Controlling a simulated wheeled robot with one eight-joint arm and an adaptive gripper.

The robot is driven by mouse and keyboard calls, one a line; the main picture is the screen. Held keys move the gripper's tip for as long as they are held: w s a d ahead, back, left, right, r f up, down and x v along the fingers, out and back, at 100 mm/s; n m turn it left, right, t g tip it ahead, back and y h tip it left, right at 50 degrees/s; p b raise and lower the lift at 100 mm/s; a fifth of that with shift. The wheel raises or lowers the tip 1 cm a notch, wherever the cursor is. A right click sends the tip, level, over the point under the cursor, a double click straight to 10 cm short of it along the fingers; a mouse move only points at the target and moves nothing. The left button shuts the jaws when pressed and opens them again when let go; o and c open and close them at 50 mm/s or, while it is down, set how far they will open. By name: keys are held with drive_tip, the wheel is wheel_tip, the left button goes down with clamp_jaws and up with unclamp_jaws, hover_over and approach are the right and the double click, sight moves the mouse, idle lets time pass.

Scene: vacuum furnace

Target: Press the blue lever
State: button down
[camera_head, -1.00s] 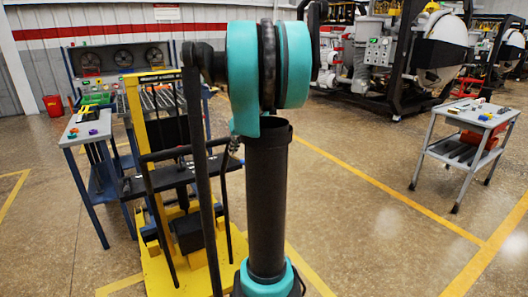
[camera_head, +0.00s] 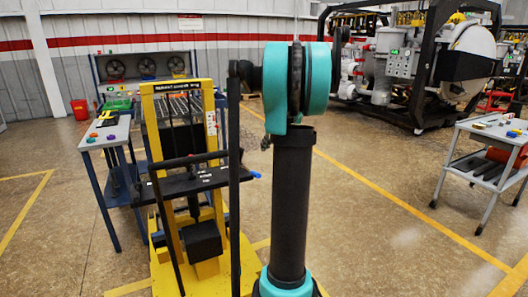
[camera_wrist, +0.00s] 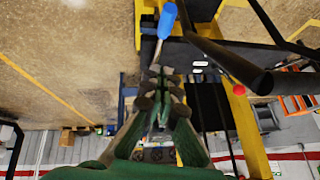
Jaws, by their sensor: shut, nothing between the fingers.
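The blue lever's grip (camera_wrist: 167,20) shows at the top of the wrist view, on a thin metal rod running down toward my fingers. In the head view only its small blue tip (camera_head: 255,174) shows, at the right edge of the black platform of the yellow lift; my arm stands in front and beside it. My gripper (camera_wrist: 156,72) is shut and empty in the wrist view, its fingertips just below the lever's rod in the picture. I cannot tell whether they touch it. The gripper is not visible in the head view.
The yellow lift (camera_head: 160,150) stands close, with black bars and a platform around the lever. A red knob (camera_wrist: 239,90) is right of my fingers. A side table (camera_head: 107,131) stands left, a grey cart (camera_head: 478,150) right. Floor between lift and cart is clear.

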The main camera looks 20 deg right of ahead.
drive_tip(key=x, duration=0.3)
drive_tip(key=s+x, duration=0.1)
drive_tip(key=x, duration=0.2)
drive_tip(key=f+x, duration=0.1)
drive_tip(key=x, duration=0.2)
drive_tip(key=shift+s+a+f, duration=0.15)
drive_tip(key=shift+f, duration=0.2)
drive_tip(key=shift+s+a+f, duration=0.1)
drive_tip(key=shift+s+f, duration=0.05)
drive_tip(key=shift+f, duration=0.5)
drive_tip(key=shift+f, duration=0.1)
